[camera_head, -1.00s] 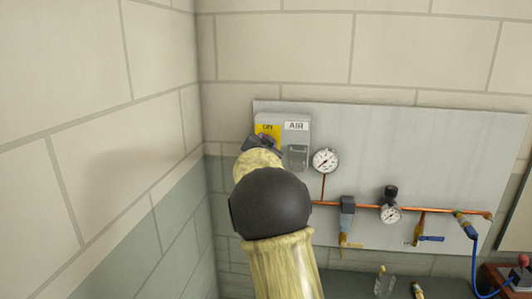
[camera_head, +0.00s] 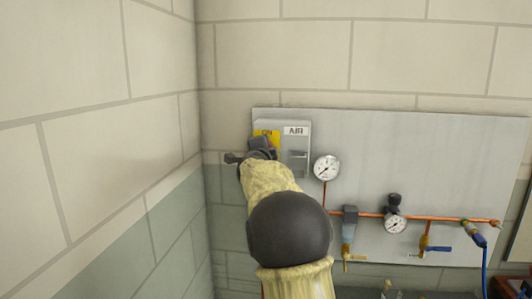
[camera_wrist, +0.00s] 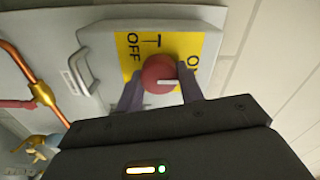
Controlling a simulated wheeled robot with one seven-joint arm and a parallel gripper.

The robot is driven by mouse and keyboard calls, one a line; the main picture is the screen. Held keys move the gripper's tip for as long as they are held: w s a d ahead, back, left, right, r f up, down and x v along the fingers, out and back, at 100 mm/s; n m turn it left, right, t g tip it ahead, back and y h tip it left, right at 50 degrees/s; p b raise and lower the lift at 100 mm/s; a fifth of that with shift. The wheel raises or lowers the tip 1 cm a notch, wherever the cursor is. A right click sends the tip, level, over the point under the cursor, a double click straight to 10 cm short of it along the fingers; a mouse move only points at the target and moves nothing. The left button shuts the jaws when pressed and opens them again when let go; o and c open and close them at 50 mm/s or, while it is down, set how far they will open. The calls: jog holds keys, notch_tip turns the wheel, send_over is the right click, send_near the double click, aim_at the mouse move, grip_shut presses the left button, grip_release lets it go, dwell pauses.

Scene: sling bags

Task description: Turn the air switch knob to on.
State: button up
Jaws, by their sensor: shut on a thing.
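The air switch knob (camera_wrist: 159,74) is red with a white pointer line and sits on a yellow plate (camera_wrist: 133,69) marked OFF and ON. In the wrist view the pointer line lies toward the ON side. My gripper (camera_wrist: 160,88) has a finger on each side of the knob and is shut on it. In the head view my gripper (camera_head: 262,148) is at the grey AIR box (camera_head: 297,148), and my arm hides the knob there. The yellow plate shows partly above the gripper.
A grey panel (camera_head: 420,150) carries a round gauge (camera_head: 326,168), a copper pipe (camera_head: 365,214), a second gauge (camera_head: 395,224) and valves with yellow and blue handles. A block wall corner stands close on the left. The panel's upper right is bare.

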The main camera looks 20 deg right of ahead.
jog(key=shift+f, duration=0.1)
dwell(0.4)
jog(key=o, duration=1)
jog(key=b+v, duration=0.3)
jog(key=v, duration=1.4)
jog(key=shift+b, duration=0.4)
jog(key=shift+s+a, duration=0.15)
